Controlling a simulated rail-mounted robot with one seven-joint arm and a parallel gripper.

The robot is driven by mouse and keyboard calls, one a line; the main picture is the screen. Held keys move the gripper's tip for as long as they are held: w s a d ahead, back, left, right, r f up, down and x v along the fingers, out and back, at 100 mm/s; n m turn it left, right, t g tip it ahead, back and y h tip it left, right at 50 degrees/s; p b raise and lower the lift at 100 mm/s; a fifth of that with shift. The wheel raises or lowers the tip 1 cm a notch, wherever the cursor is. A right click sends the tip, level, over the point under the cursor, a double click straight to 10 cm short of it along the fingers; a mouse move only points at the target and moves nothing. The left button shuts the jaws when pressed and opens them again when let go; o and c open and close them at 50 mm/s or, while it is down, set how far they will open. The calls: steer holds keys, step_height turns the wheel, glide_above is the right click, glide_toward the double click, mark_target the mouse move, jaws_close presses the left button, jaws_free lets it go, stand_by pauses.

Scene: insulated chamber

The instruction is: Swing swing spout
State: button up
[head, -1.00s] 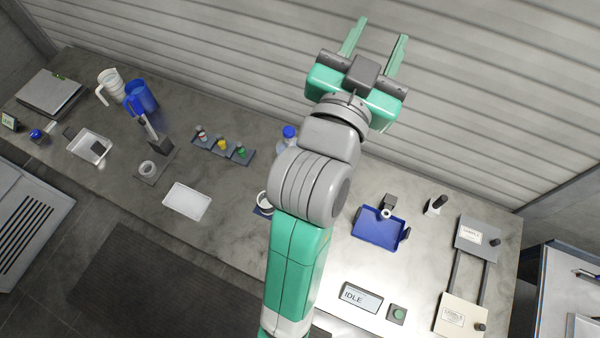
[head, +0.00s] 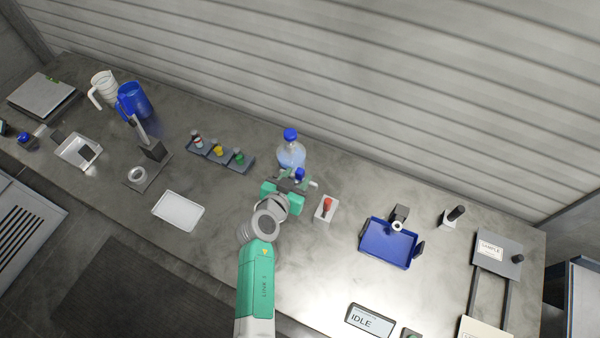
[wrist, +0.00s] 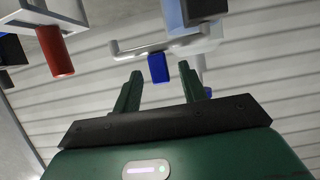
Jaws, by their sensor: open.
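A white spout-like tube (wrist: 160,46) runs across the upper middle of the wrist view, with a blue block (wrist: 158,68) hanging from it. A blue piece (head: 300,173) shows near my gripper in the head view, in front of a clear bottle with a blue cap (head: 290,152). My gripper (head: 297,181) is low over the middle of the bench. In the wrist view its two green fingers (wrist: 162,86) are open and apart, pointing toward the tube. The blue block appears between the fingertips; I cannot tell whether they touch it. My gripper partly hides the spout area in the head view.
A red-knobbed part on a white plate (head: 326,209) stands just right of my gripper; its red knob (wrist: 56,50) shows at the wrist view's upper left. A rack of small bottles (head: 222,152) is to the left, a blue tray (head: 388,243) to the right. The ribbed wall is behind.

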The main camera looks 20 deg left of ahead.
steer(key=shift+x, duration=1.4)
steer(key=shift+c, duration=0.4)
jaws_close()
steer(key=shift+f+b, duration=0.1)
steer(key=shift+b, duration=0.4)
